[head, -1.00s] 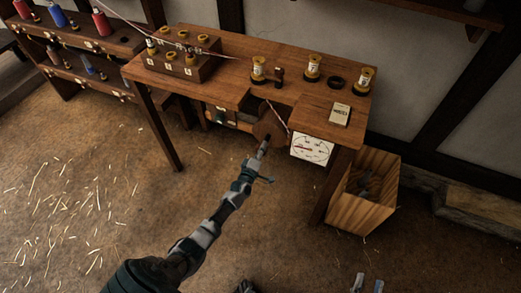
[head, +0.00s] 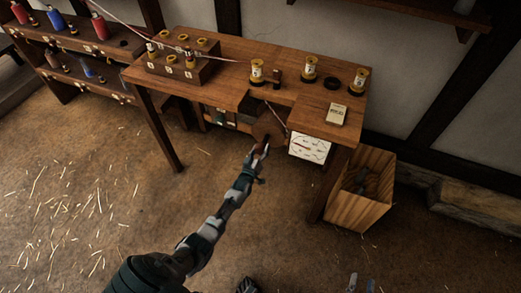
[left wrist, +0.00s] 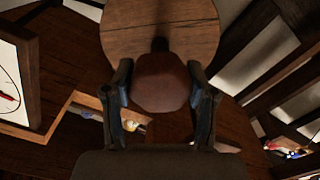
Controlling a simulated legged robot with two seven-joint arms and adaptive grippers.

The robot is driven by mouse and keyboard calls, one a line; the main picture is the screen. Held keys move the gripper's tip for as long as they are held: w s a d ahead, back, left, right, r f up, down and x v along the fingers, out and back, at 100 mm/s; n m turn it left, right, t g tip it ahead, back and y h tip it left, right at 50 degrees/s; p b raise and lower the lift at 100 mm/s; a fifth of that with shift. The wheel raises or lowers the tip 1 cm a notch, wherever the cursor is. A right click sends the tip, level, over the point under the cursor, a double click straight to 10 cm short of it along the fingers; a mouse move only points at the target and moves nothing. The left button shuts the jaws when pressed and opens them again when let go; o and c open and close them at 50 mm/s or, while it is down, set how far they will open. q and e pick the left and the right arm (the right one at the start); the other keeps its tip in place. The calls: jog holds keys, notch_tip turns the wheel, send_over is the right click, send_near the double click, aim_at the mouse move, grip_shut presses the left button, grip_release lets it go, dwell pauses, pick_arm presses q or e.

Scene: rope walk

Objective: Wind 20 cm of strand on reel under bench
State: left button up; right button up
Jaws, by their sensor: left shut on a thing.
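The reel (head: 267,124) is a round brown wooden disc under the bench (head: 225,85), partly hidden by the bench top and my arm. In the left wrist view its disc (left wrist: 160,22) carries a reddish-brown knob (left wrist: 162,84). My left gripper (head: 258,150) is at the reel with a finger on each side of the knob (left wrist: 160,90), shut on it. The pale strand (head: 215,57) runs from the upper left across the bench, and a piece of it (head: 276,112) goes down toward the reel. My right gripper (head: 361,285) shows only two separated fingertips at the bottom edge.
A white dial panel (head: 309,147) hangs right of the reel. Several yellow spools and a small card (head: 336,114) stand or lie on the bench. A wooden bin (head: 351,208) stands by its right leg. The floor in front is open, with straw at left.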

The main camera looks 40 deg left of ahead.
pick_arm(q)
jog(key=shift+s+d+f+m, duration=0.15)
jog(key=shift+f+m, duration=0.15)
jog(key=shift+f, duration=0.2)
jog(key=o, duration=1)
jog(key=shift+o, duration=0.9)
jog(key=shift+r, duration=0.15)
jog(key=shift+r, duration=0.1)
jog(key=v, duration=1.1)
jog(key=shift+s, duration=0.3)
